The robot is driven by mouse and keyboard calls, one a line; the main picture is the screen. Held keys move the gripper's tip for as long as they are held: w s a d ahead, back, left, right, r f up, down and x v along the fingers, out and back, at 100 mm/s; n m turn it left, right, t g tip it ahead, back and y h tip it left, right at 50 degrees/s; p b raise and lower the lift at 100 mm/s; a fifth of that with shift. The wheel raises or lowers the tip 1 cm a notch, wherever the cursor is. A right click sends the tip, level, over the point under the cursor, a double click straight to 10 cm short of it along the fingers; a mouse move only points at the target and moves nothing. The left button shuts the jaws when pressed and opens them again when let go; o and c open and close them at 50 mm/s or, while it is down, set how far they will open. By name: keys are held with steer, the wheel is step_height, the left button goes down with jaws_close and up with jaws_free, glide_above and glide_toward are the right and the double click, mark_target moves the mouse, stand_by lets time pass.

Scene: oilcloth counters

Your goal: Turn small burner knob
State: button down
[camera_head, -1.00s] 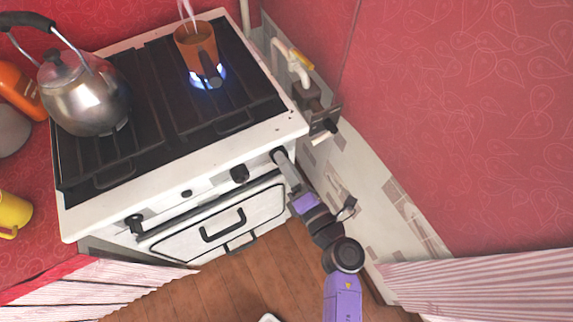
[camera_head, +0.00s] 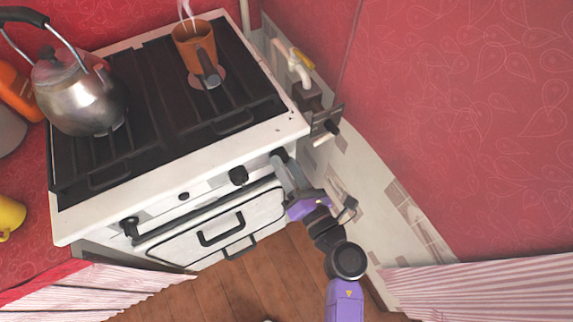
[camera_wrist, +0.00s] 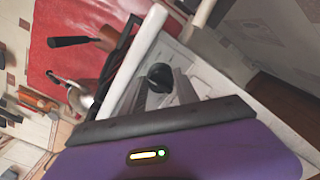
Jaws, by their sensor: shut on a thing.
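The black burner knob (camera_head: 279,154) sits at the right end of the white stove's (camera_head: 170,200) front panel. My gripper (camera_head: 283,166) is shut on this knob, its grey fingers reaching up to it from the lower right. In the wrist view the dark round knob (camera_wrist: 160,76) shows between the fingertips (camera_wrist: 164,84), and the purple gripper body fills the bottom. The fingers partly hide the knob. A brown long-handled pot (camera_head: 193,43) stands on the back right burner, steaming. No flame shows under it; a faint reddish disc shows there.
Other dark knobs (camera_head: 238,176) line the panel to the left. A metal kettle (camera_head: 78,95) stands on the left grate. A pipe with a yellow valve handle (camera_head: 303,58) and the tiled wall are close on the right. Wood floor (camera_head: 245,285) lies below.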

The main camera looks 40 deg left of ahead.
steer(key=shift+f, duration=0.15)
steer(key=c, duration=0.9)
jaws_free()
steer(key=shift+d, duration=0.1)
steer(key=shift+v, duration=3.85)
